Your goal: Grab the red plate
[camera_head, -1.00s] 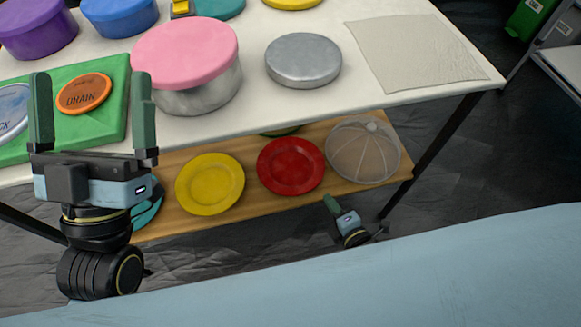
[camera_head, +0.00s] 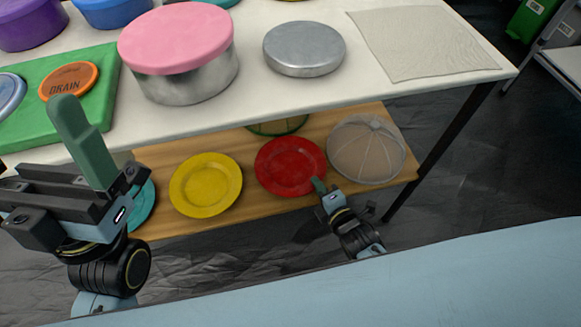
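The red plate (camera_head: 288,165) lies flat on the wooden lower shelf, between a yellow plate and a mesh dome. My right gripper (camera_head: 319,186) is at the red plate's near right rim. One green finger overlaps that rim in the picture; the other finger is not clearly seen, so I cannot tell whether it touches or grips the plate. My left gripper (camera_head: 82,142) is at the left, in front of the table edge and away from the red plate. Only one of its green fingers shows clearly, and I see nothing held in it.
The yellow plate (camera_head: 206,185) is left of the red one. The mesh dome (camera_head: 367,150) stands close on the right. A green-rimmed item (camera_head: 278,127) is partly hidden behind. The white tabletop (camera_head: 300,95) overhangs the shelf and carries a pink-lidded pot (camera_head: 178,42).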

